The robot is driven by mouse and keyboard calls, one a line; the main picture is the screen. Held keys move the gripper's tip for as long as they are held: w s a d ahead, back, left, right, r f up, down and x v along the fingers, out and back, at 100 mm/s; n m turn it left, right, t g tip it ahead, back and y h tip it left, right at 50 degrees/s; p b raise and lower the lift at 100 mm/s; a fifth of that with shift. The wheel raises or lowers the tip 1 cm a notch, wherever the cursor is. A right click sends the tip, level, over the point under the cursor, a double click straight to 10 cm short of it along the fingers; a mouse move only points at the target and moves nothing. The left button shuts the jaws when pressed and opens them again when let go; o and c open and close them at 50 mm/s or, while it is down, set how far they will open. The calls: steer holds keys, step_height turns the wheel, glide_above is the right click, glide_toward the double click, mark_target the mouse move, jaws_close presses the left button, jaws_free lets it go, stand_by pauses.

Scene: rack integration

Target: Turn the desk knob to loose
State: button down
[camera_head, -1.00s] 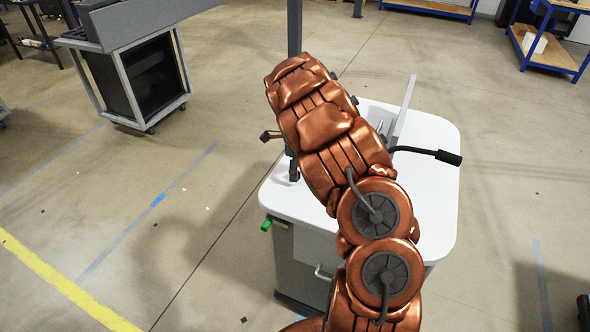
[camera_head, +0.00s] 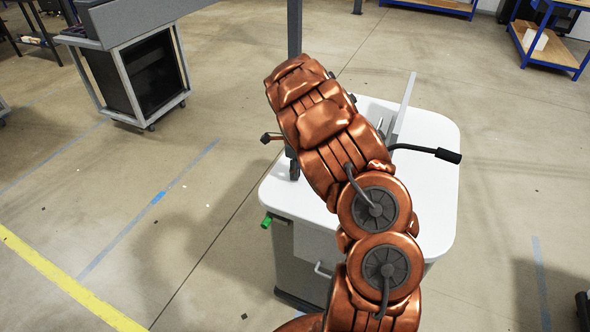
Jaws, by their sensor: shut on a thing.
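The desk (camera_head: 437,205) has a white rounded top and a grey body, and stands below and behind my copper-coloured arm. A small green part (camera_head: 266,221) sticks out at its left front edge; I cannot tell whether this is the knob. A dark bent lever with a black grip (camera_head: 448,156) reaches out to the right over the top. A small dark end piece (camera_head: 266,138) shows left of my arm, and a dark upright part (camera_head: 294,170) stands at the top's left side. My arm covers the middle of the desk. My gripper is hidden behind it.
A light upright plate (camera_head: 404,105) stands at the back of the desk. A dark cabinet on a wheeled frame (camera_head: 150,78) is at the upper left. A blue-framed bench (camera_head: 545,45) is at the upper right. The floor around the desk is mostly clear.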

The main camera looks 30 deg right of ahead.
steer(key=shift+f+n+b, duration=0.15)
steer(key=shift+n+b, duration=0.25)
steer(key=shift+b, duration=0.1)
steer(key=shift+n+b, duration=0.6)
steer(key=shift+b, duration=0.05)
steer(key=n+b, duration=0.3)
steer(key=n, duration=0.1)
steer(key=shift+b, duration=0.35)
steer(key=n+b, duration=0.2)
steer(key=n, duration=0.2)
steer(key=n+b, duration=0.3)
steer(key=n, duration=0.1)
steer(key=shift+a, duration=0.1)
steer(key=n+b, duration=0.1)
steer(key=n, duration=0.3)
steer(key=n+b, duration=0.1)
steer(key=n, duration=0.2)
steer(key=shift+n+b, duration=0.3)
steer(key=shift+n, duration=0.1)
steer(key=n, duration=0.6)
steer(key=shift+b, duration=0.35)
